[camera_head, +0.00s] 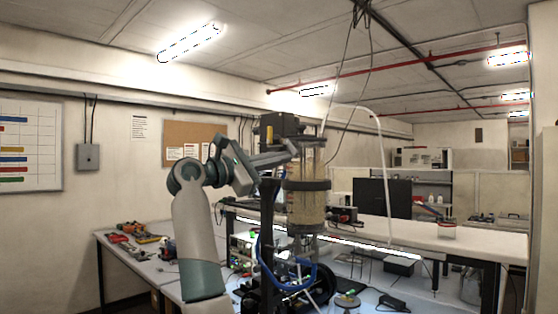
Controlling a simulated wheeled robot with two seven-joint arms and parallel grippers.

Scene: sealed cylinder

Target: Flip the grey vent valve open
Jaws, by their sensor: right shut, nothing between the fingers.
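A clear cylinder (305,212) with yellowish contents stands upright in a dark stand, with a black band (307,185) around its middle. A black block (284,124) sits at its top left, with a small yellow part (269,135) on its face. My right gripper (291,149) is shut and empty. It points right, just below the black block and at the cylinder's upper left edge. I cannot tell whether it touches either one. I cannot make out the grey vent valve; it is too small or hidden near the gripper. My left gripper is out of view.
A blue hose (264,262) and cables surround the stand's base. A workbench (147,262) with tools (128,232) is at the left. A long white table (460,238) with a dark monitor (382,197) is behind at the right. A pale pipe (386,170) rises right of the cylinder.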

